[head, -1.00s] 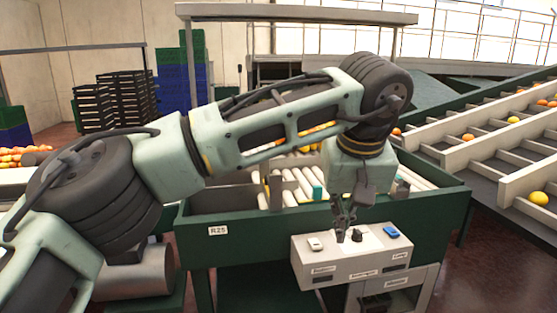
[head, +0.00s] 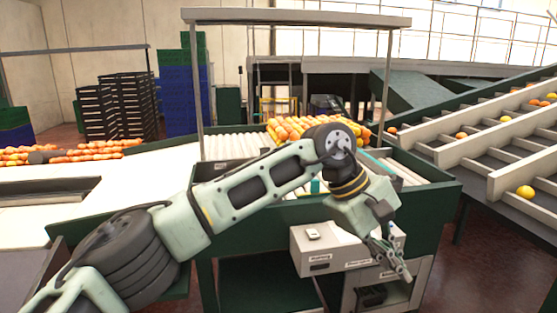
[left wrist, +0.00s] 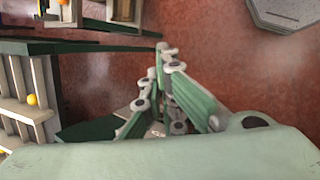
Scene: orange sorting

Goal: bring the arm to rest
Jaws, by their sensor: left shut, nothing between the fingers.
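My left arm reaches in from the lower left of the head view, bent at the elbow. My left gripper (head: 396,267) hangs at the arm's end, pointing down and to the right. It is in front of the right part of the grey control box (head: 308,262) on the green sorting bench. The gripper is shut and empty. In the left wrist view the closed fingers (left wrist: 163,62) show over the reddish floor. I cannot tell whether the gripper touches the box. My right gripper is not in view.
The green bench (head: 430,203) has rollers with a pile of oranges (head: 285,128) on top. A slatted sorting ramp (head: 480,150) with scattered oranges stands at the right. Dark crates (head: 122,105) stand at the back left. Open floor (head: 490,270) lies at the lower right.

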